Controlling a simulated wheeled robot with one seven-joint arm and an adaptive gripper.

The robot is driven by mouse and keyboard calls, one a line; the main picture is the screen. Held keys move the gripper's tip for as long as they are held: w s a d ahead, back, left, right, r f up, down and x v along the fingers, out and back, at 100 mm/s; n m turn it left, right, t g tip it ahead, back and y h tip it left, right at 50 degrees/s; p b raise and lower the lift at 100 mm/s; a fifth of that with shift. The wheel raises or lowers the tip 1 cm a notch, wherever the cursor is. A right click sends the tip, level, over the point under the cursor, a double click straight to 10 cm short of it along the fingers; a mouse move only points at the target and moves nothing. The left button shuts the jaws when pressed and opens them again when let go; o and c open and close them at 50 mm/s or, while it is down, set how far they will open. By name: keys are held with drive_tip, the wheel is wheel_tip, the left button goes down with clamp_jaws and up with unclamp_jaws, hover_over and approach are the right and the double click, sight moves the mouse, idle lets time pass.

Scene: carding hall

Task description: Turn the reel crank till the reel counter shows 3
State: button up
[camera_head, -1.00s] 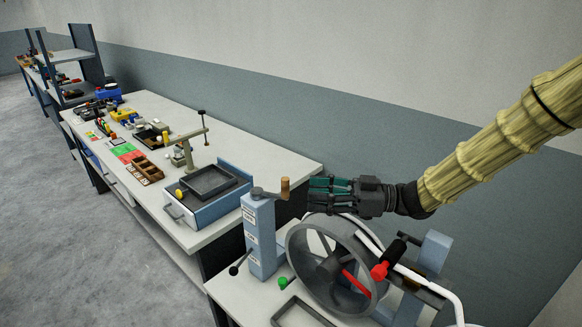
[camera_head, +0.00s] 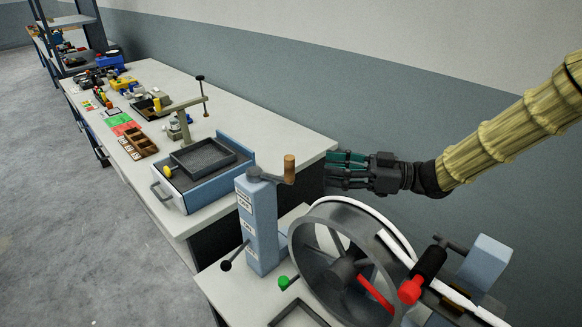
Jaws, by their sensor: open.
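A blue-grey post (camera_head: 257,225) with several white labels stands on the near bench. On its top is a crank with an upright wooden handle (camera_head: 289,169). Beside it is a large grey wheel (camera_head: 303,258) with a red spoke, and a black handle with a red end (camera_head: 411,290) at its right. I cannot tell for sure which crank is the reel's, and no counter number is readable. My gripper (camera_head: 337,169) is open and empty, pointing left, above the wheel and to the right of the wooden handle, apart from it in the picture.
A small green knob (camera_head: 284,282) and a dark-rimmed tray (camera_head: 275,321) sit near the post's foot. A black-knobbed lever (camera_head: 226,265) sticks out left of the post. A long bench (camera_head: 262,127) behind carries a blue box with a tray and several small items. Floor at left is clear.

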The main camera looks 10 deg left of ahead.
sight(290, 164)
drive_tip(key=a+p, duration=0.1)
drive_tip(key=a, duration=0.2)
drive_tip(key=a+p, duration=0.1)
drive_tip(key=a, duration=0.3)
drive_tip(key=a+p, duration=0.1)
drive_tip(key=a, duration=0.2)
drive_tip(key=shift+s+a, duration=0.25)
drive_tip(key=shift+a, duration=0.1)
drive_tip(key=shift+c, duration=0.3)
drive_tip(key=shift+r, duration=0.1)
clamp_jaws()
